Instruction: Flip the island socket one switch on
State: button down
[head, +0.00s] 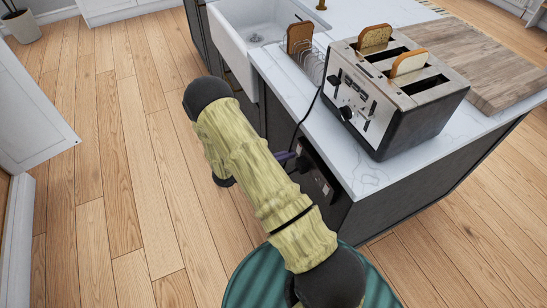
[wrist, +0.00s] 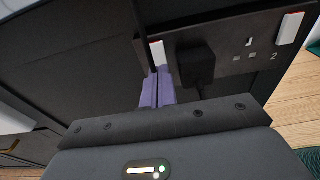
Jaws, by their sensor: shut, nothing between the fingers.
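The island socket (wrist: 228,60) is a dark panel on the island's end. It also shows in the head view (head: 318,176), partly hidden by my arm. Its switch one (wrist: 157,53) is a small white rocker with a red edge, left of the plugged-in black plug (wrist: 196,64). A second similar switch (wrist: 290,29) sits at the right beside a "2". My gripper (wrist: 157,80) has purple fingers, shut and empty, with tips right at the lower end of switch one. I cannot tell whether they touch it. The purple fingers also show in the head view (head: 284,156).
A toaster (head: 385,90) with bread slices stands on the white worktop (head: 300,115), its black cord hanging over the edge near my arm. A toast rack (head: 307,62) and white sink (head: 250,40) are behind. Wooden floor (head: 110,160) at left is clear.

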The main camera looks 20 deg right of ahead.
jog(key=shift+d+f, duration=0.1)
jog(key=shift+d, duration=0.35)
jog(key=a+f+b, duration=0.2)
jog(key=a, duration=1.1)
jog(key=shift+s+a, duration=0.2)
jog(key=shift+a, duration=0.15)
dwell(0.3)
